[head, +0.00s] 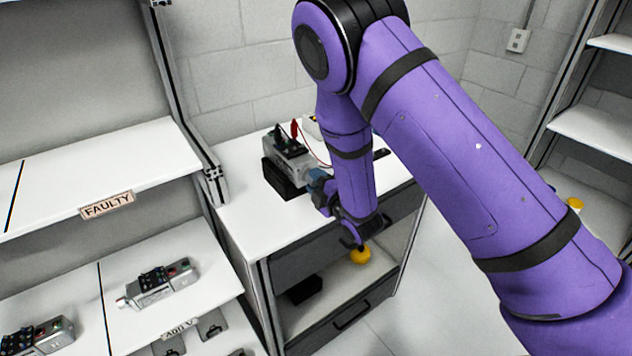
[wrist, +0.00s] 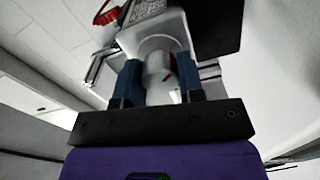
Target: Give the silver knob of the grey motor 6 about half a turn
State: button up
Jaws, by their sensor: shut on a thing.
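The grey motor (head: 292,158) sits on a black block (head: 281,178) on the white cabinet top, with black and red plugs on its upper side. Its number cannot be read. In the wrist view the motor's pale body (wrist: 165,22) is above the fingers. Its silver knob (wrist: 157,66) shows between the two blue fingers, with a small red mark on its right side. My gripper (wrist: 159,80) is shut on the knob. In the head view my gripper (head: 318,183) is at the motor's right end, and my arm hides the knob.
A red cable runs from the motor toward items behind my forearm. A shelf labelled FAULTY (head: 107,206) stands at the left, with other grey motors (head: 160,283) on the shelf below. An open cabinet bay is under the cabinet top (head: 245,212), whose front left is clear.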

jog(key=shift+n, duration=0.4)
jog(key=o, duration=0.9)
jog(key=v, duration=1.1)
jog(key=shift+w, duration=0.1)
